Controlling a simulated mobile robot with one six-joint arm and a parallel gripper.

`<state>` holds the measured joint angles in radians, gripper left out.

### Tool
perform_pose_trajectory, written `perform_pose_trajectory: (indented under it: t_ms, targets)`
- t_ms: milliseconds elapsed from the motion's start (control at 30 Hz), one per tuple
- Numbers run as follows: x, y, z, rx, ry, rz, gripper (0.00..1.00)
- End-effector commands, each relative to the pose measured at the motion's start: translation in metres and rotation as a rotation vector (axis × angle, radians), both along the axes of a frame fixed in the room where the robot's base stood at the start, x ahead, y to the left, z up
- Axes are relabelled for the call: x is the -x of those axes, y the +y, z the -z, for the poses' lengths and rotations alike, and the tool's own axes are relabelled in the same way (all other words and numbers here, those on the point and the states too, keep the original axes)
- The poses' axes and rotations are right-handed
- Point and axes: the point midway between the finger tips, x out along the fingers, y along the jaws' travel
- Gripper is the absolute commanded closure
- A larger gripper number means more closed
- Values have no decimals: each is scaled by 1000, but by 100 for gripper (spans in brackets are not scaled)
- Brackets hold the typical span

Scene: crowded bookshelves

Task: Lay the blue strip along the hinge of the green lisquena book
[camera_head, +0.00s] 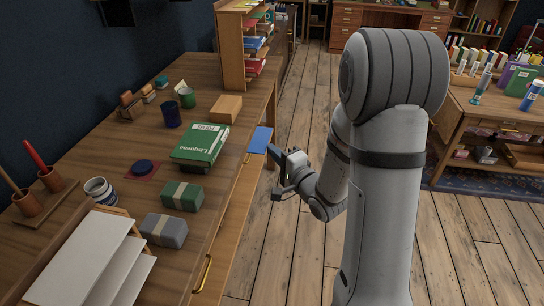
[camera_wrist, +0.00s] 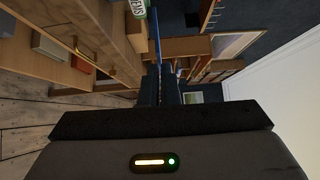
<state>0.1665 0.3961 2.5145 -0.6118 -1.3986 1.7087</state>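The green book (camera_head: 201,145) lies on the wooden desk, with white lettering and a white label at its far end. Part of it shows at the top of the wrist view (camera_wrist: 133,10). The blue strip (camera_head: 259,140) is a flat blue piece just off the desk's right edge. In the wrist view the strip (camera_wrist: 156,38) appears edge-on as a thin line running into my fingers. My gripper (camera_head: 276,156) is right of the desk edge and appears shut on the strip's near end; the fingers (camera_wrist: 160,85) are close together. The strip is apart from the book.
The desk (camera_head: 125,180) also bears a green wrapped block (camera_head: 181,196), a grey wrapped block (camera_head: 164,230), a wooden block (camera_head: 225,108), a dark blue cup (camera_head: 171,114) and a dark round piece (camera_head: 143,167). A shelf unit (camera_head: 231,55) stands at the far end. Open floor lies right of the desk.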

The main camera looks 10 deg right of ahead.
Motion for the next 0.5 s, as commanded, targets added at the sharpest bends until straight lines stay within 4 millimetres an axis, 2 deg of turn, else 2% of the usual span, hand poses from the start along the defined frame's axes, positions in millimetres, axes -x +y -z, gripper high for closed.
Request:
perform_pose_trajectory:
  t_ms: [500]
  targets:
    - [-20,58,0,0,1,-4,100]
